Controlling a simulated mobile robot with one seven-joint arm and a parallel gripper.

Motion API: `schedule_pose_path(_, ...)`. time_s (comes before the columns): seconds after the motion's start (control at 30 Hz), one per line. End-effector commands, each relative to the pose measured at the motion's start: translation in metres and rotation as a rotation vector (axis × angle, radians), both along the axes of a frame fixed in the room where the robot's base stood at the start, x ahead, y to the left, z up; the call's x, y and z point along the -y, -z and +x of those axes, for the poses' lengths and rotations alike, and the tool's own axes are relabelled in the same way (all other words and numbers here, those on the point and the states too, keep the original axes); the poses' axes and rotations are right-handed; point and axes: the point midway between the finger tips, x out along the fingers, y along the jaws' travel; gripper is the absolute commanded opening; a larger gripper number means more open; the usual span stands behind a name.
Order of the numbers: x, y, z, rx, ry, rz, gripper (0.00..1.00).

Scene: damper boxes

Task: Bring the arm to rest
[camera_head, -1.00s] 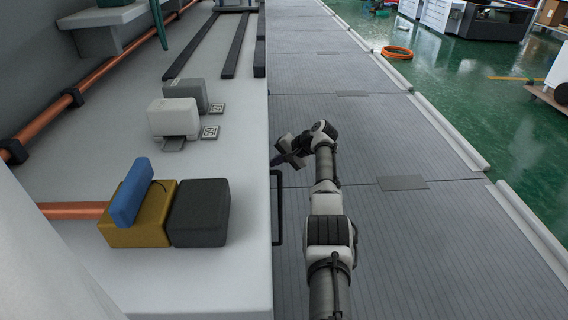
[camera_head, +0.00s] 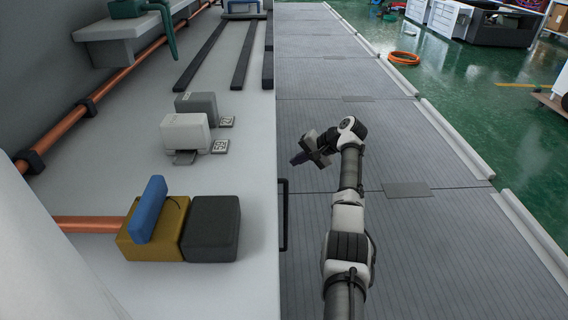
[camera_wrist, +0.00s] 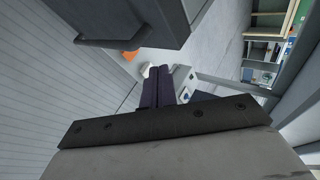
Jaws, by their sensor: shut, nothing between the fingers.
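My gripper (camera_head: 297,160) is at the end of my arm, over the grey floor walkway to the right of the white bench (camera_head: 120,190). It is apart from the bench edge and holds nothing. In the wrist view, the two dark fingers (camera_wrist: 158,88) lie together, shut. My arm reaches forward from the bottom of the head view, bent at the wrist toward the bench.
On the bench are a yellow box with a blue handle (camera_head: 150,210), a dark grey box (camera_head: 212,228), a white device (camera_head: 184,134) and a grey device (camera_head: 196,105). A black rail (camera_head: 283,215) runs along the bench side. The walkway (camera_head: 400,230) right of my arm is clear.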

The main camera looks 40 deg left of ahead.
Motion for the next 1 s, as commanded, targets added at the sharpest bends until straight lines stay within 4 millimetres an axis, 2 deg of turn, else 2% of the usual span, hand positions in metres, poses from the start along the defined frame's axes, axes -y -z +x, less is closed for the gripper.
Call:
schedule_pose_path(0.1,0.019,-0.017,0.007,0.003,0.006,0.001,0.00)
schedule_pose_path(0.3,0.035,-0.031,0.012,0.003,0.009,-0.001,0.00)
schedule_pose_path(0.57,0.039,-0.035,0.014,0.004,0.010,-0.001,0.00)
schedule_pose_path(0.67,0.039,-0.045,0.014,0.004,0.010,-0.001,0.00)
schedule_pose_path(0.77,0.039,-0.067,0.014,0.004,0.010,-0.001,0.00)
schedule_pose_path(1.0,0.039,-0.132,0.014,0.004,0.011,-0.001,0.00)
